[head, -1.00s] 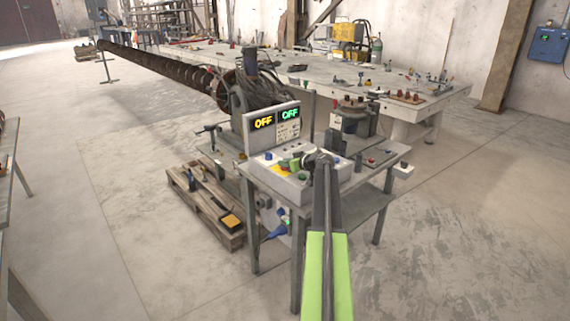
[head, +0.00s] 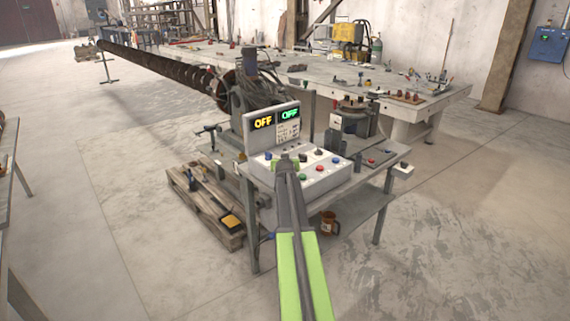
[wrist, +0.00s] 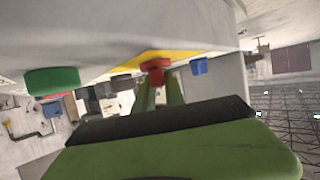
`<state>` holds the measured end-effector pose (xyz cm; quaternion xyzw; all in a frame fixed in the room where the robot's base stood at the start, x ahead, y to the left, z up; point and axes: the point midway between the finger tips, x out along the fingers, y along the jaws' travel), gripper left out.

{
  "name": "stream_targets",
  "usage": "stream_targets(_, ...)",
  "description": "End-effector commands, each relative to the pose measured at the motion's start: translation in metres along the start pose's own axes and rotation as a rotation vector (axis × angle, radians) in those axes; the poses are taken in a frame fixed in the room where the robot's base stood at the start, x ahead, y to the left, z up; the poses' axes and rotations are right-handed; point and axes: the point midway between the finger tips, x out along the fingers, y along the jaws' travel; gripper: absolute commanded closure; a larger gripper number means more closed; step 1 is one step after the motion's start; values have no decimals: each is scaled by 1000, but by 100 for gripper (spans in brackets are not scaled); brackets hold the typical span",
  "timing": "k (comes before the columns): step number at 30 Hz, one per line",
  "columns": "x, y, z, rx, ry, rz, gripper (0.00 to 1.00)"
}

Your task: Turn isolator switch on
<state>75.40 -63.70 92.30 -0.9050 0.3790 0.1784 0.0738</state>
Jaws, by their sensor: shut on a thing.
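The control box (head: 328,184) stands on a grey metal stand, with coloured buttons on its sloped top. A red knob on a yellow plate, which looks like the isolator switch, shows in the wrist view (wrist: 155,66). My gripper (wrist: 159,90) is shut on this red knob, with one finger on each side of it. In the head view my gripper (head: 284,163) is at the left part of the box top and hides the knob and yellow plate. The display panel (head: 275,126) behind the buttons reads OFF in yellow and OFF in green.
In the wrist view a green button (wrist: 52,80) and a blue button (wrist: 199,66) flank the knob. A brown mug (head: 328,223) stands on the stand's lower shelf. A pallet (head: 208,205) lies left of the stand. The floor in front is clear.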

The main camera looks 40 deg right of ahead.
Motion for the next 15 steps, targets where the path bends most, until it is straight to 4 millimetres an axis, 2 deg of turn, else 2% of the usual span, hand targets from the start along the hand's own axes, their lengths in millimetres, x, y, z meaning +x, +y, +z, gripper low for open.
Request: stream_targets(15, 3, -4, 0, 172, -5, 419, 100)
